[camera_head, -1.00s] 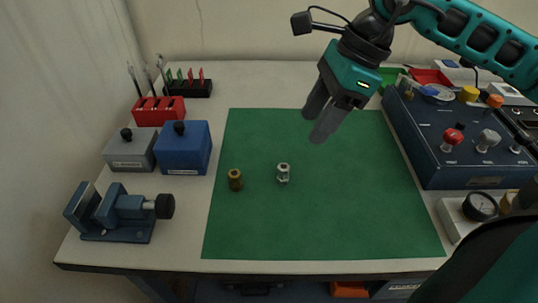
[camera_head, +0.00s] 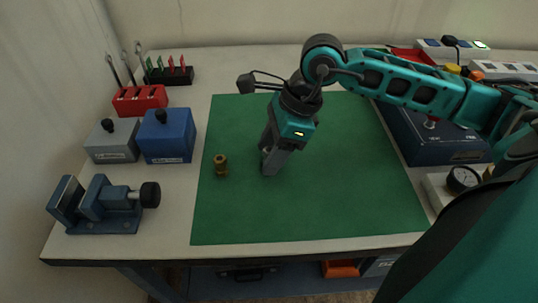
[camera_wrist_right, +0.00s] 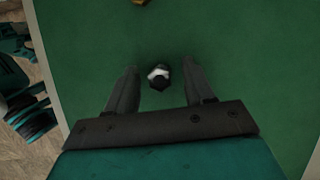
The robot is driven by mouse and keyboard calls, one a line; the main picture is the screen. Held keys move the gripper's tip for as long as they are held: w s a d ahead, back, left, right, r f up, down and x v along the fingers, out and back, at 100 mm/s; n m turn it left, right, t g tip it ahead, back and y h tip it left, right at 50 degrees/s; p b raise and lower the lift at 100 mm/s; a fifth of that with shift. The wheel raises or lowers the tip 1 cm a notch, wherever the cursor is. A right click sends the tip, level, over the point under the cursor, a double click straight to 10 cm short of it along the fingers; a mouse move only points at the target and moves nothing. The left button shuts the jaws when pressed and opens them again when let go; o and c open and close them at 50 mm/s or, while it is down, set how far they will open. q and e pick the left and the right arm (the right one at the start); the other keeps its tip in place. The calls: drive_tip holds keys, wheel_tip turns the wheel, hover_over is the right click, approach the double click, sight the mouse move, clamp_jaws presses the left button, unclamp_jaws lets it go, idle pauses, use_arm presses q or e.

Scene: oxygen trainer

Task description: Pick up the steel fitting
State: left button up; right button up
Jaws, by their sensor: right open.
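The steel fitting (camera_wrist_right: 159,76) stands on the green mat (camera_head: 340,190) and shows in the right wrist view between the two fingers. It is apart from both fingers, with a bright rim and a dark body. My right gripper (camera_head: 268,160) points down over the mat; it also shows in the right wrist view (camera_wrist_right: 160,70), open around the fitting. In the head view the fingers hide most or all of the fitting. A brass fitting (camera_head: 221,166) stands on the mat to the left of the gripper. My left gripper is not in view.
A blue vise (camera_head: 105,205), a grey box (camera_head: 112,143) and a blue box (camera_head: 167,137) stand left of the mat. Red and black racks are behind them. A blue control panel (camera_head: 425,140) and a gauge (camera_head: 462,179) stand at the right. The mat's front is clear.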

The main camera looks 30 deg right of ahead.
drive_tip(key=shift+c, duration=0.4)
clamp_jaws()
